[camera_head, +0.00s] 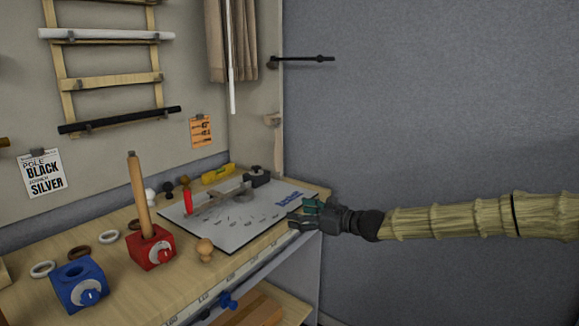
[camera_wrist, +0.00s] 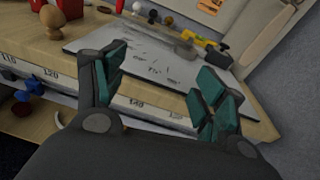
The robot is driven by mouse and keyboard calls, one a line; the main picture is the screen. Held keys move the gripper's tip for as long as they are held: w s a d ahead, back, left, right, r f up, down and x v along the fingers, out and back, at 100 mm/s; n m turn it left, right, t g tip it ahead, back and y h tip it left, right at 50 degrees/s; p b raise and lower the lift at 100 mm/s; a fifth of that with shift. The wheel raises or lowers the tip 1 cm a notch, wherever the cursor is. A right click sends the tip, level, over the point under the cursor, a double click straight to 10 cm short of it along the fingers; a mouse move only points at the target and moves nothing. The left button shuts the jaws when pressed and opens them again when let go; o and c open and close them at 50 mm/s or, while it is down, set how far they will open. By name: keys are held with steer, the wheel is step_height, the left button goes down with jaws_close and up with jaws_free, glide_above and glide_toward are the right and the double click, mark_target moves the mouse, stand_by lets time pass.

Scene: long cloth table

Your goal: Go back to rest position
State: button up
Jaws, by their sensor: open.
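My gripper (camera_head: 304,214) is at the right front corner of the workbench, level with its edge, on the end of my arm coming in from the right. In the wrist view my gripper (camera_wrist: 158,92) shows two dark fingers with teal pads set wide apart. Nothing is between them. Beyond the fingers lies the white board (camera_wrist: 130,62) on the bench, which also shows in the head view (camera_head: 235,232). The gripper appears apart from the bench objects.
A red block (camera_head: 150,252) with an upright wooden rod and a blue block (camera_head: 78,285) stand on the bench (camera_head: 120,290). A wooden knob (camera_head: 205,250) stands near the front edge. A black peg (camera_head: 305,59) sticks out above.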

steer(key=s+a+f+n+g+h+p, duration=0.1)
steer(key=s+a+f+n+g+h, duration=0.15)
steer(key=s+f, duration=0.7)
steer(key=s+a+f+n+g+h+p, duration=0.1)
steer(key=s+a+f+n+g, duration=0.35)
steer(key=f, duration=0.75)
steer(key=s+d+f+n+h, duration=0.2)
steer(key=s+d+f+h, duration=0.25)
steer(key=s+f, duration=0.95)
steer(key=s+d+f+n+g+h+p, duration=0.1)
steer(key=s+d+f+n+h, duration=0.15)
steer(key=s+d, duration=0.4)
steer(key=s+d+f+n+g+h+p, duration=0.1)
steer(key=s+d+f+n+p, duration=0.2)
steer(key=s, duration=0.7)
steer(key=s+d+r+n+h, duration=0.2)
steer(key=s+d+n, duration=0.6)
steer(key=s+d, duration=0.4)
steer(key=s, duration=0.3)
steer(key=shift+n+p, duration=0.35)
steer(key=shift+h, duration=0.25)
